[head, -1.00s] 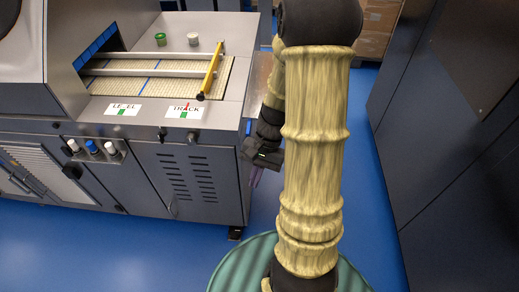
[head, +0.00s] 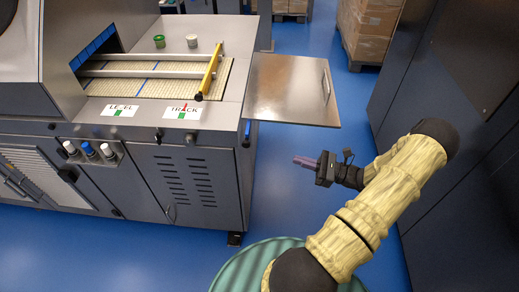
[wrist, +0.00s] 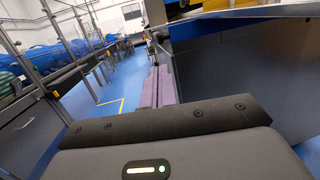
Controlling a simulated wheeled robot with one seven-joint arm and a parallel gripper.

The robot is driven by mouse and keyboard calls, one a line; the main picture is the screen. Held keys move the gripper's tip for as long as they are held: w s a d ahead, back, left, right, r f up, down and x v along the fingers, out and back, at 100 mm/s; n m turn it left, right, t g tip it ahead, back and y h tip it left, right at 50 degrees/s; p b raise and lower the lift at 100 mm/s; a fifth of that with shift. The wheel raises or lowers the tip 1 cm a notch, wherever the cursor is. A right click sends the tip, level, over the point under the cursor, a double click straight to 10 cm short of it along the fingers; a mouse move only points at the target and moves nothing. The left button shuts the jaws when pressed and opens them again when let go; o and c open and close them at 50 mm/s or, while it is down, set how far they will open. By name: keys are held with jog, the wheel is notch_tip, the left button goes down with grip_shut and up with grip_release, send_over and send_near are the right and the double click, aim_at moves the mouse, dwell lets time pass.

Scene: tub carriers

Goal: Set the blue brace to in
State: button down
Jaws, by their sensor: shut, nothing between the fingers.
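A short blue piece (head: 247,133), which looks like the blue brace, is on the right side of the grey machine, just under the inner edge of a flat metal leaf (head: 285,90). It looks roughly upright; its lower end and its setting are too small to tell. My gripper (head: 294,159) is to the right of the machine, below the leaf, with its purple fingers pointing left towards the machine. The fingers (wrist: 160,82) are together and empty, apart from the blue piece. In the wrist view the leaf's edge (wrist: 245,15) shows at the top right.
The machine top carries a belt (head: 155,80) with rails and a yellow bar (head: 208,75). Three knobs (head: 88,149) are on its front. A dark cabinet (head: 450,100) stands at the right. Boxes (head: 368,30) stand behind.

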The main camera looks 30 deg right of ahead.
jog(key=shift+a, duration=0.1)
jog(key=p+x, duration=0.3)
jog(key=x, duration=1.1)
